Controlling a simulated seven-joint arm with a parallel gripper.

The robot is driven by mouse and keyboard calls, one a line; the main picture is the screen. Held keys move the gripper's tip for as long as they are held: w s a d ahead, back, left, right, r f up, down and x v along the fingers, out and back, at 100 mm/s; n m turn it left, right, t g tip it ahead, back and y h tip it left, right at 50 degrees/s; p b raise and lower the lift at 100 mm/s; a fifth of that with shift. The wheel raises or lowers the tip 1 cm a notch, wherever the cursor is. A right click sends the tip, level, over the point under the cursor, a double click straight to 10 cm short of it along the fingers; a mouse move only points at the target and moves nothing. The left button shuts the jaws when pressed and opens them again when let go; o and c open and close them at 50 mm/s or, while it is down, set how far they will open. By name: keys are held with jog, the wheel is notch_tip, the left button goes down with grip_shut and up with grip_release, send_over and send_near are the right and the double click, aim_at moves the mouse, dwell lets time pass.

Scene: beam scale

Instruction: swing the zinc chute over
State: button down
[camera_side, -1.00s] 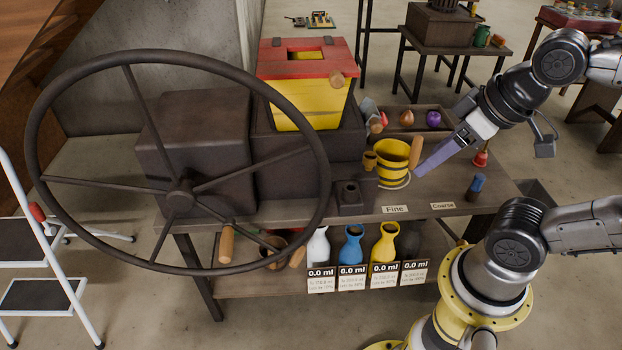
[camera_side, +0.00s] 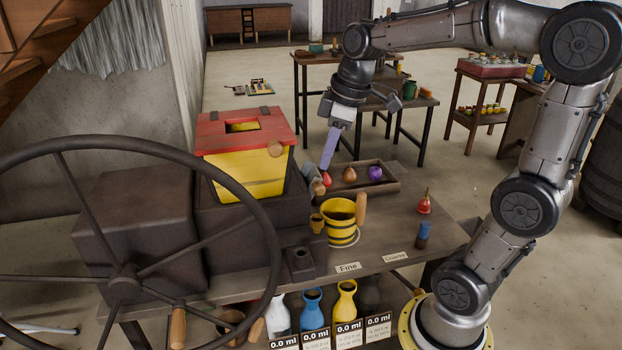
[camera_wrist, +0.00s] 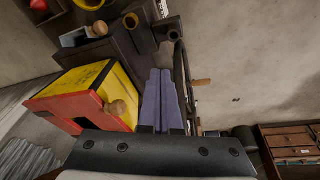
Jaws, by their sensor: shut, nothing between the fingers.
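A short grey metal piece with a round wooden knob, which looks like the zinc chute (camera_side: 311,174), sticks out from the dark machine beside the hopper, above the left end of the egg tray. In the wrist view a grey trough that looks like the same chute (camera_wrist: 74,38) lies up and left of the fingertips. My gripper (camera_side: 325,165) has long purple fingers pointing down, shut and empty. Its tips overlap the space just behind the chute in the side view; contact cannot be told. The fingers also show in the wrist view (camera_wrist: 160,72), pressed together.
A red-and-yellow hopper (camera_side: 245,172) stands close left of my gripper. A wooden tray (camera_side: 390,186) holds egg-shaped pieces. A yellow bucket (camera_side: 340,222), red bell (camera_side: 424,205) and blue-topped piece (camera_side: 422,234) stand on the bench. A large handwheel (camera_side: 200,160) fills the left front.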

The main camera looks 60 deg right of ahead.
jog(key=w+d+f+n+g, duration=0.1)
jog(key=w+d+f+n, duration=0.1)
jog(key=w+d, duration=0.45)
jog(key=n+y, duration=0.2)
send_over(315, 187)
jog(key=d, duration=0.1)
notch_tip(315, 187, down, 3)
jog(key=shift+s+d+f, duration=0.1)
jog(key=shift+s+f, duration=0.1)
jog(key=shift+s, duration=0.25)
jog(key=shift+f, duration=0.1)
jog(key=x, duration=1)
jog(key=shift+s+d, duration=0.15)
jog(key=shift+s+d, duration=0.1)
jog(key=shift+s+d, duration=0.15)
